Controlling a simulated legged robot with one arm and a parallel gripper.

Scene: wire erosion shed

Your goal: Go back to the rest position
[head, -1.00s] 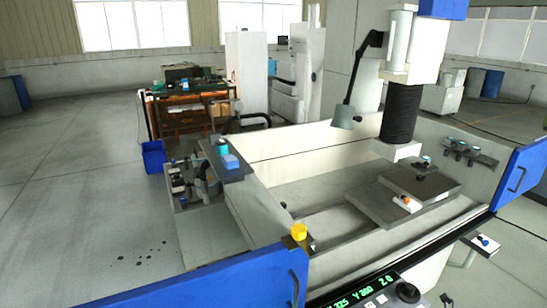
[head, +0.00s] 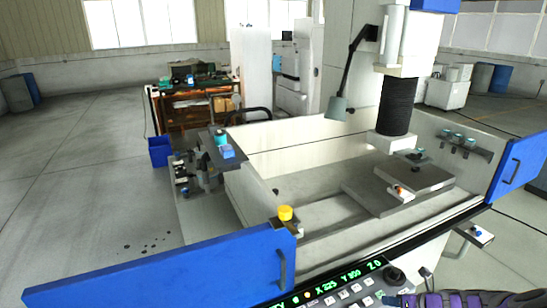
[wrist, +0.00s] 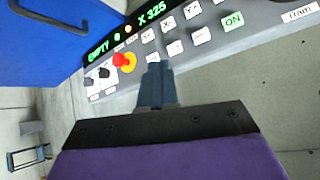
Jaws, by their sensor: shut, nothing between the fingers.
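My gripper (wrist: 155,82) is shut and empty in the wrist view, its dark fingers together. It is in front of the machine's control panel (wrist: 180,35), which has a red knob, white keys and a green display reading "EMPTY" and "X 325". I cannot tell whether the fingertips touch the panel. In the head view, part of my purple arm shows at the lower right edge, close to the same control panel (head: 335,290); the fingertips are not clear there.
The machine's open tank (head: 250,205) lies ahead, with a blue door (head: 190,272) at left and another (head: 516,165) at right. A yellow cap (head: 285,212) sits on the front rim. A lamp (head: 337,107) hangs over the tank.

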